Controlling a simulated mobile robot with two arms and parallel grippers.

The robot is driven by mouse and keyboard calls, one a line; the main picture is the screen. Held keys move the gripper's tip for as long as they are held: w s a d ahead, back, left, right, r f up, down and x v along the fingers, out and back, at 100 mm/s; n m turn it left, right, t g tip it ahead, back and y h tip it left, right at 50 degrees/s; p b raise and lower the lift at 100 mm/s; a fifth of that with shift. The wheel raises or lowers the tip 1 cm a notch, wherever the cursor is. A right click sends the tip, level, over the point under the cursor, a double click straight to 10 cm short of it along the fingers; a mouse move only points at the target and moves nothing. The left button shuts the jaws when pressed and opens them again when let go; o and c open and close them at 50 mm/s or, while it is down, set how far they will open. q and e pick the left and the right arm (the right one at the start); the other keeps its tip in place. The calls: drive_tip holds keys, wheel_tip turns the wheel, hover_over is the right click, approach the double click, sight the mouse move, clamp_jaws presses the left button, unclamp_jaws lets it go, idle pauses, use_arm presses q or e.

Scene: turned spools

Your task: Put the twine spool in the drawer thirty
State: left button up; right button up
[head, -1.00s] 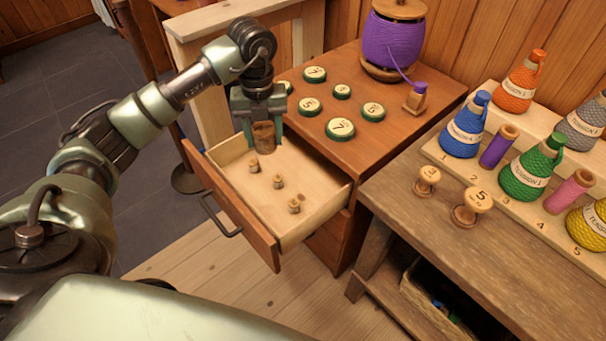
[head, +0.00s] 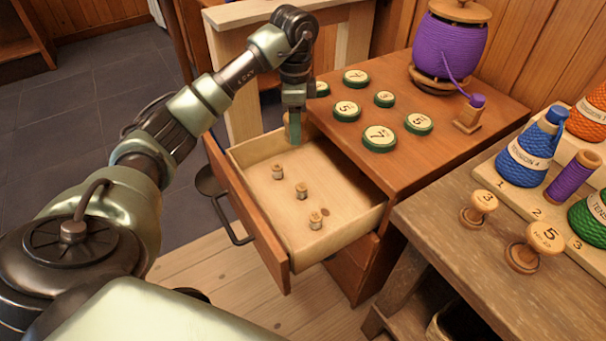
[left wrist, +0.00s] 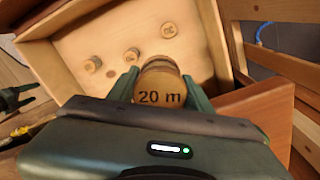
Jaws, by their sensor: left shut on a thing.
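My left gripper (head: 293,128) is shut on a wooden spool (left wrist: 160,83) whose round end reads "20 m". I take it to be the twine spool. In the head view the fingers almost fully hide it. They are at the back left corner of the open drawer (head: 275,250); I cannot tell whether the spool touches its floor. Three small spools stand in the drawer: a back one (head: 277,172), a middle one (head: 301,190) and a front one (head: 315,220). I can read no number on the drawer. The head view shows no right gripper.
On the cabinet top (head: 400,165) stand several numbered green-rimmed discs and a large purple spool (head: 450,48). A workbench (head: 440,235) with yarn cones and wooden knobs is at the right. A pale wooden frame (head: 230,75) rises behind the drawer. A dark pronged shape at the left wrist view's left edge is unclear.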

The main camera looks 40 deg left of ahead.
use_arm(q)
drive_tip(key=b, duration=0.1)
hover_over(297, 178)
wheel_tip(297, 178, down, 10)
drive_tip(key=shift+r, duration=0.1)
wheel_tip(297, 178, down, 5)
drive_tip(key=shift+f+b, duration=0.1)
drive_tip(key=shift+b, duration=0.45)
use_arm(e)
wheel_tip(297, 178, up, 9)
drive_tip(key=w, duration=0.1)
drive_tip(key=shift+t, duration=0.3)
drive_tip(key=shift+f, duration=0.1)
use_arm(q)
drive_tip(key=o, duration=1.1)
drive_tip(key=shift+r, duration=0.25)
wheel_tip(297, 178, up, 12)
drive_tip(key=shift+f+p, duration=0.1)
drive_tip(key=shift+p, duration=1.05)
use_arm(e)
wheel_tip(297, 178, down, 8)
drive_tip(key=shift+s, duration=0.4)
